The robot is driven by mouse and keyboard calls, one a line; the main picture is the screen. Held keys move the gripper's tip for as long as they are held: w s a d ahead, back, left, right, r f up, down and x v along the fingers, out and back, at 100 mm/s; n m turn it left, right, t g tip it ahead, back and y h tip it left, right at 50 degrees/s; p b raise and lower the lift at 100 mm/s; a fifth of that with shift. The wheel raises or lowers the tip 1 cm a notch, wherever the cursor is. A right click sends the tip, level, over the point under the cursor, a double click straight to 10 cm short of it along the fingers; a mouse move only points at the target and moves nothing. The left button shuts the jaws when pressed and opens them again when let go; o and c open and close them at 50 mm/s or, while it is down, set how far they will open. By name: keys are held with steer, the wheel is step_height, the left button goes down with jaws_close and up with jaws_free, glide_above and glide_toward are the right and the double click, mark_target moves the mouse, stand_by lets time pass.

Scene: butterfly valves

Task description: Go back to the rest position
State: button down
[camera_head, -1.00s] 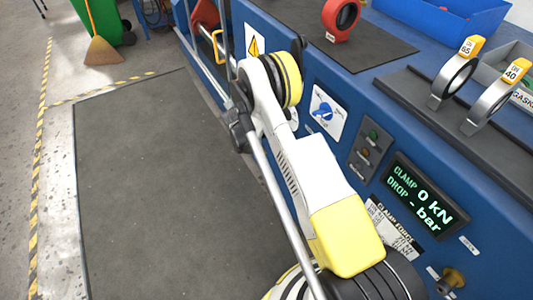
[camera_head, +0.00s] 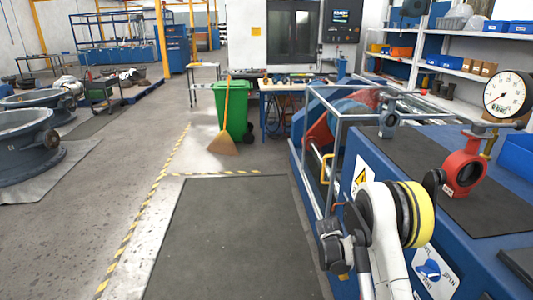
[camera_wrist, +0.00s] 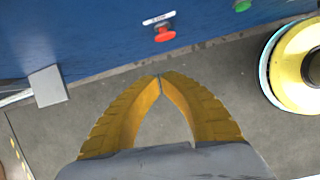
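My gripper (camera_wrist: 158,80) shows in the wrist view. Its two yellow ribbed fingers meet at their tips, with an empty gap between them lower down. It hangs over a grey mat, beside the blue front of the bench, and holds nothing.
The blue bench (camera_head: 350,150) stands at the right, with a red butterfly valve (camera_head: 464,176) on its dark top mat. A red button (camera_wrist: 165,34) is on the bench front. A dark floor mat (camera_head: 230,225) is clear. A green bin (camera_head: 233,108) and broom stand beyond.

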steer(key=s+a+r+m+t+y, duration=0.1)
steer(key=s+a+r+m, duration=0.15)
steer(key=r, duration=0.65)
steer(key=s+a+r+m+t, duration=0.1)
steer(key=s+a+r+m, duration=0.2)
steer(key=r, duration=0.6)
steer(key=s+a+r+m+t+y, duration=0.1)
steer(key=s+r+m, duration=0.3)
steer(key=r, duration=0.6)
steer(key=s+a+r+m+t, duration=0.1)
steer(key=s+m, duration=0.1)
steer(key=s, duration=0.4)
steer(key=s+a+r+m+t+y, duration=0.1)
steer(key=s+a+r+m, duration=0.1)
steer(key=s, duration=0.5)
steer(key=s+a+r+m+t+y, duration=0.1)
steer(key=s+a+r+m, duration=0.1)
steer(key=s, duration=0.5)
steer(key=shift+a+m+t, duration=0.15)
steer(key=shift+m+t, duration=0.15)
steer(key=shift+m, duration=0.55)
steer(key=shift+w, duration=0.1)
